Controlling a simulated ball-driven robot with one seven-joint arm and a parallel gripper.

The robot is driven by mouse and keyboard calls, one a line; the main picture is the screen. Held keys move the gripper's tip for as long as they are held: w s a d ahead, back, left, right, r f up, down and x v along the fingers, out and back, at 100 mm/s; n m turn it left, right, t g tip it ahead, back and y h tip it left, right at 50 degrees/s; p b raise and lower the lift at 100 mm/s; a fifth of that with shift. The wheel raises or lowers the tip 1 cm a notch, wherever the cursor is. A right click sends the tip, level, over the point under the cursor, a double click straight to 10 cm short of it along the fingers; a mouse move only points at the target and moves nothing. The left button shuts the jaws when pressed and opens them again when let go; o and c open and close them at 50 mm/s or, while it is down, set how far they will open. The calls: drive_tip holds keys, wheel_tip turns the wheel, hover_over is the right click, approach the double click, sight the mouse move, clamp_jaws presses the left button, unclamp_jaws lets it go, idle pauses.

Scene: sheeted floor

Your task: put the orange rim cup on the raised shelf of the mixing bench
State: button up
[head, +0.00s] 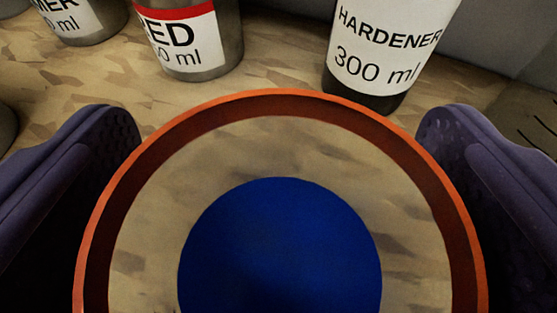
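The orange rim cup (281,97) fills the lower middle of the head view, seen from above into its mouth. Inside the orange rim are a dark red band, a mottled tan ring and a round blue area. The front of the cup is cut off by the lower picture edge. My gripper (279,150) has one dark purple finger on each side of the cup. The rim overlaps both finger pads, so I cannot see whether they press on the cup. The raised shelf cannot be made out here.
A container labelled HARDENER 300 ml (383,50) stands behind the cup to the right. A container with a red-banded label (190,40) and another labelled container (80,20) stand at the upper left. Mottled tan surface (270,70) lies bare between them.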

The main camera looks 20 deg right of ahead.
drive_tip(key=shift+s+r, duration=0.1)
drive_tip(key=shift+r, duration=0.15)
drive_tip(key=p+v, duration=0.3)
drive_tip(key=v, duration=0.8)
drive_tip(key=shift+s+p, duration=0.3)
drive_tip(key=shift+s, duration=0.05)
